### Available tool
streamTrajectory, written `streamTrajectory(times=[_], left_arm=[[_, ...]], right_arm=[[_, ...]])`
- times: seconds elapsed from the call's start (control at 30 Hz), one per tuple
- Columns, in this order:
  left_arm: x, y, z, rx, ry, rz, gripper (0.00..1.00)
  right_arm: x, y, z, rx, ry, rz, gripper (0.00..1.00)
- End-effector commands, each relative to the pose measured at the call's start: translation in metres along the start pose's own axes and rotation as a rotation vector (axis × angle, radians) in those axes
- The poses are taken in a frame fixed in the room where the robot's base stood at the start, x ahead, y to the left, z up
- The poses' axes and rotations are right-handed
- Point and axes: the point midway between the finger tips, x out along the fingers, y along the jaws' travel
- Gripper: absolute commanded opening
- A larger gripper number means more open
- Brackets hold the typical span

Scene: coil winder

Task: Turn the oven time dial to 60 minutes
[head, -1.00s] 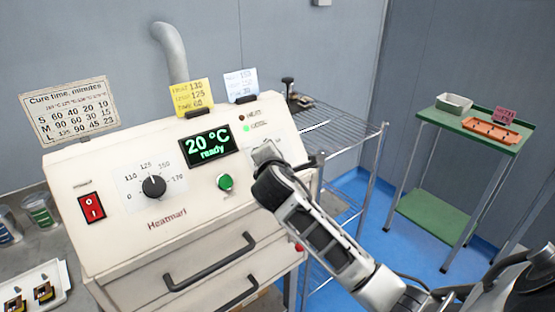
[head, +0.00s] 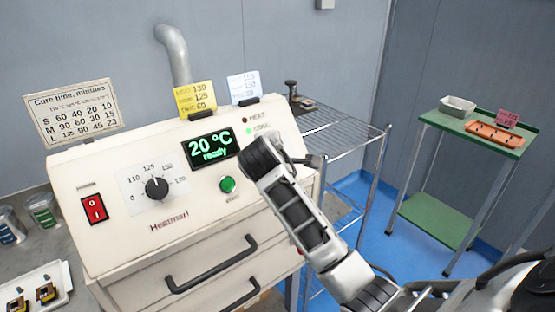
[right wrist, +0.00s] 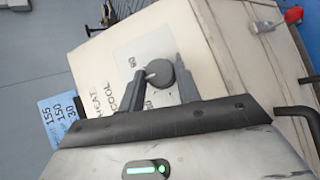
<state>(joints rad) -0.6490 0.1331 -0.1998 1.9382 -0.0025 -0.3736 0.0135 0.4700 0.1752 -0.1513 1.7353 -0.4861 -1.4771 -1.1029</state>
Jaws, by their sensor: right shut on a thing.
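The cream oven (head: 110,240) stands in front of me, its display (head: 210,149) reading 20 °C ready. In the right wrist view, my right gripper (right wrist: 156,68) is shut on the grey time dial (right wrist: 163,73), one finger on each side. A number shows on the dial plate beside the left finger, too small to read surely. In the head view my right wrist hides the dial. The temperature knob (head: 156,188) is free to the left. A yellow card (head: 195,98) on top has a last line ending in 60. My left gripper is not in view.
A red power switch (head: 94,208) and green button (head: 227,184) are on the panel. The oven handle (head: 210,267) juts out below. A wire rack (head: 345,127) and green cart (head: 470,135) stand to the right. The cure-time sign (head: 72,110) is at the back left.

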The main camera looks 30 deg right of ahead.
Motion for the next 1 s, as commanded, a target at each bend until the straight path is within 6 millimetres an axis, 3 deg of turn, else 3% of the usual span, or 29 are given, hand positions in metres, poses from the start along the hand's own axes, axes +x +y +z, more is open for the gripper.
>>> streamTrajectory(times=[0.23, 0.27, 0.33, 0.73, 0.87, 1.0], left_arm=[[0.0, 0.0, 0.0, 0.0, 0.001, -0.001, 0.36], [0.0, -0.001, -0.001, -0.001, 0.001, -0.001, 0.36], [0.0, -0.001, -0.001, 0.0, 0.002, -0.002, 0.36], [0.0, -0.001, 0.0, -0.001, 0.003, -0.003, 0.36], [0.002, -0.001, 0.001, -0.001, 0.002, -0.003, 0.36], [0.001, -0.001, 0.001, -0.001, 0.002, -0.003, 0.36]], right_arm=[[0.0, 0.001, 0.002, 0.002, -0.004, 0.003, 0.1], [0.0, 0.001, 0.002, 0.001, -0.004, 0.003, 0.36], [0.0, 0.001, 0.002, 0.001, -0.004, 0.003, 0.55], [-0.007, 0.001, 0.0, 0.0, 0.0, 0.004, 0.55], [-0.027, 0.0, 0.0, 0.002, 0.001, 0.005, 0.55], [-0.061, 0.001, 0.0, 0.002, 0.003, 0.006, 0.55]])
